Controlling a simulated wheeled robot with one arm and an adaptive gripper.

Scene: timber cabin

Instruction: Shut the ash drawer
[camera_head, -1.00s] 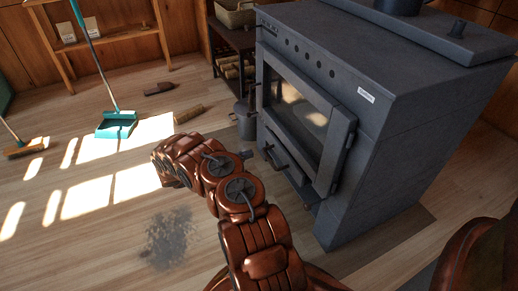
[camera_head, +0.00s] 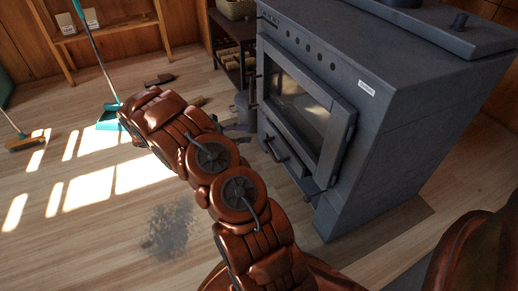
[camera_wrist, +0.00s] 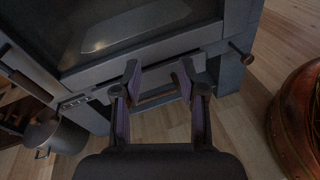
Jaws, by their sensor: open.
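The dark grey stove (camera_head: 345,110) stands right of centre in the head view. Its ash drawer (camera_head: 298,170) is low on the front, under the glass door (camera_head: 297,105); how far it stands out is hard to tell. In the wrist view, my gripper (camera_wrist: 158,72) is open, its two purple-padded fingers apart with nothing held. The fingers point at the strip of stove front below the door glass (camera_wrist: 130,28). Contact with it cannot be made out. In the head view my arm hides most of the gripper.
A metal bucket (camera_wrist: 55,132) stands left of the stove. A wood rack (camera_head: 232,45) is behind it. A teal dustpan (camera_head: 108,118) and a broom (camera_head: 22,143) are at the left. A dark ash patch (camera_head: 170,230) marks the otherwise clear floor in front.

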